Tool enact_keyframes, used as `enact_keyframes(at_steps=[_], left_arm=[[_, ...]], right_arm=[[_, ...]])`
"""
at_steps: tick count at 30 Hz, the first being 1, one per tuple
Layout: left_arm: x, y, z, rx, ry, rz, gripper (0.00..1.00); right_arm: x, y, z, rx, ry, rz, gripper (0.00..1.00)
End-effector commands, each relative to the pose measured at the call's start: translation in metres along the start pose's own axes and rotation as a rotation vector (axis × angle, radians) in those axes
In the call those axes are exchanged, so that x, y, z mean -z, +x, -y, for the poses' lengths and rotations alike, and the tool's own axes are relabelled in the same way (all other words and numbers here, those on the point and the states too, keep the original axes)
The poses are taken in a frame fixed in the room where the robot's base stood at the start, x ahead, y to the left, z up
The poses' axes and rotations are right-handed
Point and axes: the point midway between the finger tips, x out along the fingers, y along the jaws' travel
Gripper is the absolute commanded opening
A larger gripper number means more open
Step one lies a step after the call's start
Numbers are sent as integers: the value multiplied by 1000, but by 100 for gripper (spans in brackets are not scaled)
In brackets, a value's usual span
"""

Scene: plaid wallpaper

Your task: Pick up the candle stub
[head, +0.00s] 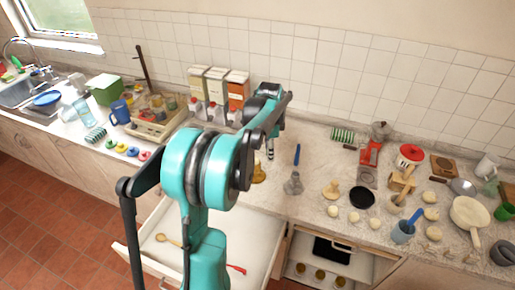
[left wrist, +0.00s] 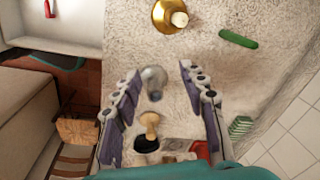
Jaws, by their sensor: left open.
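The candle stub (left wrist: 180,18) is a short pale cylinder set in a round brass holder (left wrist: 166,12) at the top of the left wrist view. In the head view the brass holder (head: 259,172) stands on the counter just behind my arm, and I cannot make out the stub there. My left gripper (head: 282,153) is open above the counter, beside the holder and apart from it. In the left wrist view its two fingers (left wrist: 163,90) are spread, with no thing held; the stub lies beyond their tips. My right gripper is not in view.
A grey glassy object (left wrist: 153,82) and a wooden stamp-like piece (left wrist: 151,122) show between the fingers, on the counter below. A drawer (head: 158,225) stands open in front. The counter's right side is crowded.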

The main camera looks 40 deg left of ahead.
Motion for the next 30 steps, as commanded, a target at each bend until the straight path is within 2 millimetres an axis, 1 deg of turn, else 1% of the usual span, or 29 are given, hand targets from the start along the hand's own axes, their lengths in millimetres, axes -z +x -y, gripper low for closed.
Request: enact_keyframes(at_steps=[1,3,6,9,13,20,24,27,30], left_arm=[[-9,-7,20,-24,35,10,42],[-20,-1,36,-55,89,20,42],[-32,6,52,-88,146,27,42],[-39,14,59,-107,178,29,42],[-42,28,60,-114,192,29,42],[-41,57,53,-113,192,29,42],[-41,79,48,-113,191,29,42],[-42,89,47,-113,191,29,42],[-42,93,46,-113,191,29,42]], right_arm=[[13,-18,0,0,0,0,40],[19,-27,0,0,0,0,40],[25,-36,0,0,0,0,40],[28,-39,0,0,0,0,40],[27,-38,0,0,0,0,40],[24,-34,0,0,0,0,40],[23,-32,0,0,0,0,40],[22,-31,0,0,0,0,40],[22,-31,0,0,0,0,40]])
